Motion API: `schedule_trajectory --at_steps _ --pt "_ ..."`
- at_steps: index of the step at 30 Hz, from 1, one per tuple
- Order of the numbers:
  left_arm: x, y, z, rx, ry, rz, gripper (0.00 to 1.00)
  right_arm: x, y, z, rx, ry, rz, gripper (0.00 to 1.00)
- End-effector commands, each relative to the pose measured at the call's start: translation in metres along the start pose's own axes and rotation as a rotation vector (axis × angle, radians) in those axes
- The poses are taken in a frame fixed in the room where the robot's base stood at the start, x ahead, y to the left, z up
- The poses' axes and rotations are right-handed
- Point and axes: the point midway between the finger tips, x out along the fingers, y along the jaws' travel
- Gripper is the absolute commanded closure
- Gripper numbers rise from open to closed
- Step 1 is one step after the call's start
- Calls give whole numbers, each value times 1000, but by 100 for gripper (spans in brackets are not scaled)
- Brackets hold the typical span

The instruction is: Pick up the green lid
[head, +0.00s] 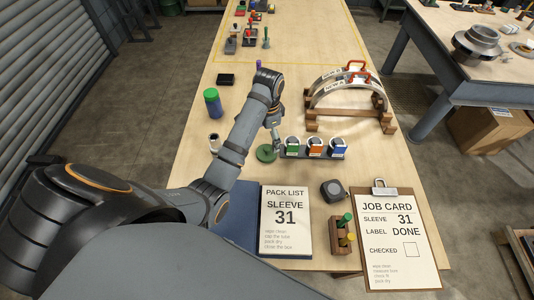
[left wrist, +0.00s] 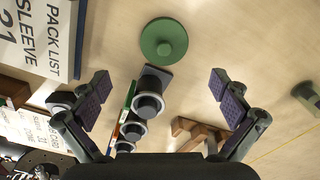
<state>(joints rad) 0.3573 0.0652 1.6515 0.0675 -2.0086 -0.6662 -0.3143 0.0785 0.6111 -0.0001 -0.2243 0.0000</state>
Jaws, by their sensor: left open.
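The green lid (head: 265,154) is a flat disc lying on the wooden table, at the left end of a dark rack. In the left wrist view the lid (left wrist: 163,41) shows a round raised middle. My left gripper (head: 275,142) is low beside the lid, with its arm coming in from the left. In the left wrist view the gripper (left wrist: 161,87) has its two fingers wide apart and nothing between them touching. The lid lies beyond the fingertips there, roughly centred between them. My right gripper is not in view.
The rack (head: 295,154) with green, orange and blue labelled cylinders stands right of the lid. A blue jar with green top (head: 212,103) stands to the left. A wooden stand with metal arches (head: 345,95) is behind. A pack list (head: 285,222) and job card (head: 396,240) lie in front.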

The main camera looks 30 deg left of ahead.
Motion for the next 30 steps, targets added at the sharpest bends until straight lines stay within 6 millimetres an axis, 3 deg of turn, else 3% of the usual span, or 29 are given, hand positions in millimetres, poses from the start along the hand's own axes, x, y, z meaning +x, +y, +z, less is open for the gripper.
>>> schedule_trajectory --at_steps 1,2,5,10,13,18,26,30 --pt "16 0 0 0 -1 1 1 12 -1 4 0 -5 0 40" --pt "15 0 1 0 -3 3 1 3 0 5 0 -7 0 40" --pt "28 0 1 0 -2 1 1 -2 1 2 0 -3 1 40" --pt "36 -1 2 0 -3 1 1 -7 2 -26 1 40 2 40" --pt "51 -2 6 -1 -5 3 1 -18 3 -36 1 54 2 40" --pt "78 -3 7 -1 -2 2 1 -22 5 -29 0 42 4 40" --pt "84 -3 7 0 0 0 1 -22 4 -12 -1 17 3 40" --pt "84 -3 6 0 0 0 19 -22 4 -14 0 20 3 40"
